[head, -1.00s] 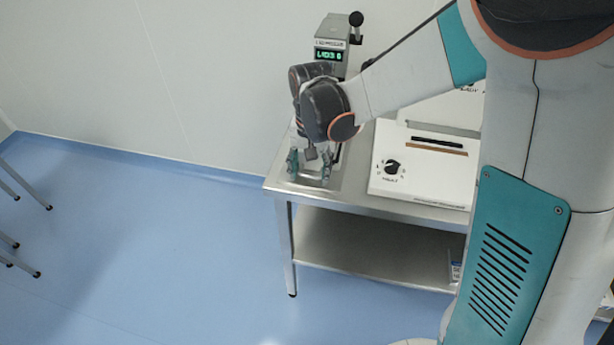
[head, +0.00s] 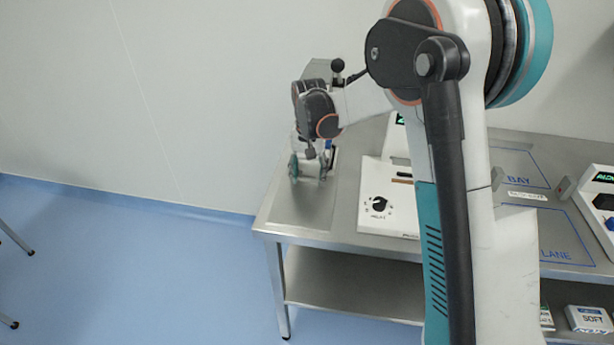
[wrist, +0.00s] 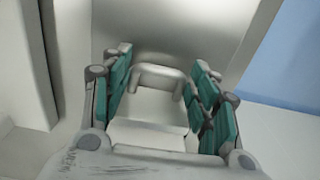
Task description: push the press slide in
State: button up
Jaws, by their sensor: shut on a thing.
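The press (head: 319,69) stands at the back left of the steel table, mostly hidden behind my arm and wrist. Only part of its grey top and a black knob show in the head view. My gripper (head: 308,168) is low over the table's left end. In the wrist view its teal-padded fingers (wrist: 165,88) stand on either side of the handle, shut on it. The exact finger contact is hard to see.
A white box with a black dial (head: 385,205) stands right of my gripper. Farther right are blue-outlined areas marked BAY and LANE (head: 565,238) and a device with a dark display (head: 602,200). A SOFT box (head: 588,319) sits on the lower shelf. The table's left front is bare.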

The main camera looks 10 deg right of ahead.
jog(key=shift+w+d, duration=0.1)
jog(key=shift+d, duration=0.15)
jog(key=o, duration=1.2)
jog(key=shift+o, duration=0.2)
jog(key=shift+w+d, duration=0.1)
jog(key=shift+d, duration=0.05)
jog(key=shift+a, duration=0.25)
